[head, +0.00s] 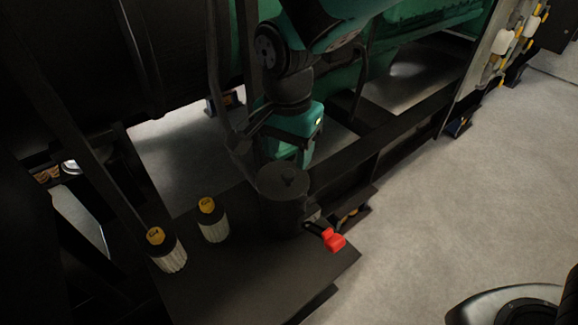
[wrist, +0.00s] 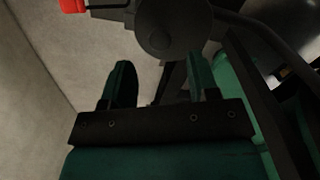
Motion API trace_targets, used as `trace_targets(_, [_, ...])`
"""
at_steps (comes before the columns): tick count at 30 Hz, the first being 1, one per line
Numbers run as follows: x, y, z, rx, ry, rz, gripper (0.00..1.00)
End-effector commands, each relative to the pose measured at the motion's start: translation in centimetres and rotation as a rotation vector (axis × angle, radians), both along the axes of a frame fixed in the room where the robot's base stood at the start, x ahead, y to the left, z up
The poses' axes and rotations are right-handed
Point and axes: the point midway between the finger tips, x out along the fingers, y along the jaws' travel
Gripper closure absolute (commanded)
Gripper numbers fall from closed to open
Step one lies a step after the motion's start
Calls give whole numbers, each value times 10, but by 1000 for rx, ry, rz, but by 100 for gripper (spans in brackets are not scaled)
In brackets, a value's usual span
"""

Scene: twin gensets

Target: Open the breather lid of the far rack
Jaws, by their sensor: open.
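The breather in the head view is a dark upright cylinder (head: 285,215) with a round flat lid (head: 283,181) on top. The lid looks closed, lying level with a small knob at its middle. In the wrist view the round lid (wrist: 172,26) is at the top centre, beyond the fingers. My gripper (head: 286,158) is just behind the lid in the head view, with its fingertips partly hidden. In the wrist view my gripper (wrist: 162,75) has its two teal fingers apart, with nothing between them. I cannot tell whether a finger touches the lid.
A red-ended lever (head: 333,239) sticks out beside the cylinder and shows in the wrist view (wrist: 72,5). Two pale canisters with yellow caps (head: 166,250) (head: 213,220) stand left on the dark plate (head: 230,280). Dark frame bars surround my arm.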

Motion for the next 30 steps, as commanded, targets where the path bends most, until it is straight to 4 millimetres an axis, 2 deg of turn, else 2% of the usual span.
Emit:
trace_targets(3, [-1,-1,-22,-3,3,0,45])
trace_targets(9, [0,0,-45,-1,2,0,45])
trace_targets(20, [0,0,-50,1,-1,1,45])
trace_targets(27, [0,0,-50,1,-1,1,98])
trace_targets(30, [0,0,-50,1,-1,1,100])
